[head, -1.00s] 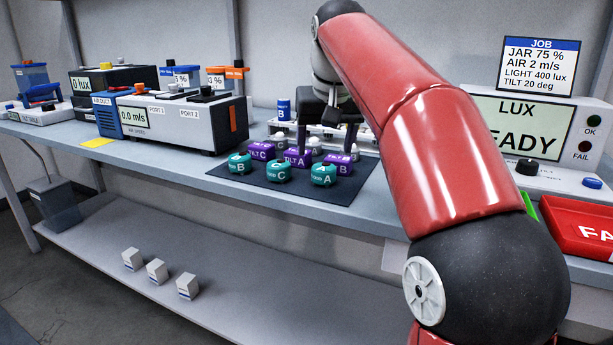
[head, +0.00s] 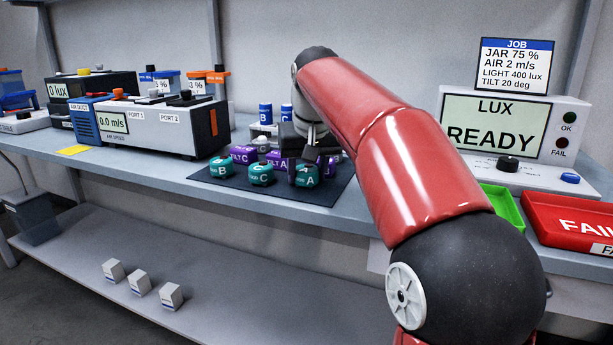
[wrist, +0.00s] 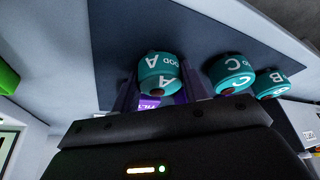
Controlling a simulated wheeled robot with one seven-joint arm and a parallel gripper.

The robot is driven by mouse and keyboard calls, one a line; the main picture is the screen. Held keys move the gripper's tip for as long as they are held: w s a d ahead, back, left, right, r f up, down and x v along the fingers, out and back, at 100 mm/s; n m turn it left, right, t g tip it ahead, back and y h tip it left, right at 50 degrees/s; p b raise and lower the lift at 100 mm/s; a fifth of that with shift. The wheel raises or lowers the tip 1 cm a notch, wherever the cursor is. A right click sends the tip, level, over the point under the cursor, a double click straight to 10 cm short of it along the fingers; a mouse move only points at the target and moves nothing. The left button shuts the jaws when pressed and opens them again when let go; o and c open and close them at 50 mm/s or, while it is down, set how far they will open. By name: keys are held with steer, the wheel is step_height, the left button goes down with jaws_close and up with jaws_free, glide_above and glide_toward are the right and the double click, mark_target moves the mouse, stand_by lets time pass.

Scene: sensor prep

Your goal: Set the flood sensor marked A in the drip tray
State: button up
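The teal flood sensor marked A (head: 307,177) stands on the dark mat (head: 322,193), at the right end of the front row. It also shows in the wrist view (wrist: 158,75), between the fingertips. My gripper (head: 308,164) is low over it and open, with a finger on either side; I cannot tell whether they touch it. Teal sensors marked C (head: 261,175) and B (head: 220,169) stand to its left. In the wrist view, C (wrist: 231,74) and B (wrist: 270,83) are at the right. I cannot make out a drip tray in either view.
Purple tilt sensors (head: 243,155) stand right behind the teal row, partly hidden by my gripper. The air speed box (head: 160,128) is at the left. A green tray (head: 503,207), a red FAIL tray (head: 570,220) and the lux tester (head: 515,130) are at the right.

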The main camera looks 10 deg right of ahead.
steer(key=c, duration=0.5)
steer(key=shift+r, duration=0.15)
